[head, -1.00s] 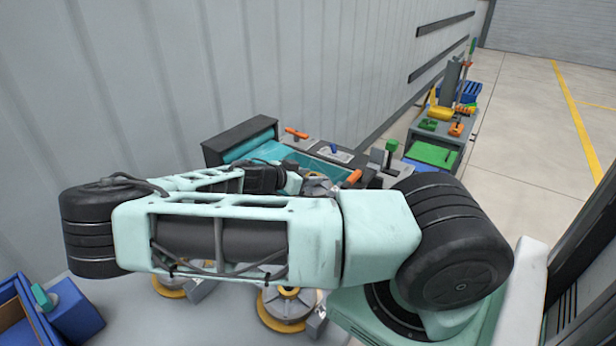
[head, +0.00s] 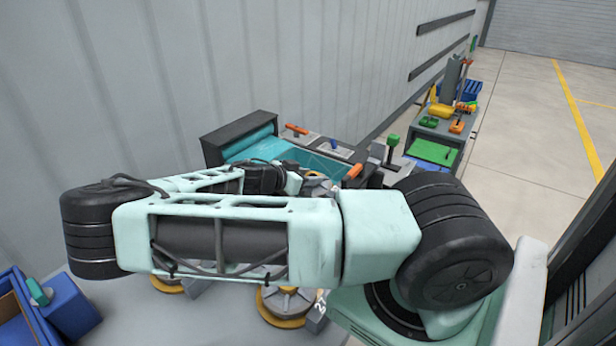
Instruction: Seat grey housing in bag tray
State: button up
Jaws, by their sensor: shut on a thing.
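My arm crosses the middle of the head view, and its black wrist (head: 265,178) shows just above the pale green link. My gripper's fingers are hidden behind and below the arm. I cannot make out the grey housing. A bench unit with a teal roll (head: 248,143) and a flat teal sheet (head: 290,152) lies beyond the wrist against the wall. This may be the place of the bag tray, but I cannot tell the tray itself apart.
Orange handles (head: 297,129) and a green knob (head: 393,139) stand up around the bench. Round yellow-rimmed fixtures (head: 285,304) lie below my arm. A blue bin (head: 22,308) is at lower left. A grey table (head: 452,135) with coloured parts stands at the back right, beside open floor.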

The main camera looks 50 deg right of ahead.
jog(key=shift+f, duration=0.2)
jog(key=o, duration=1.4)
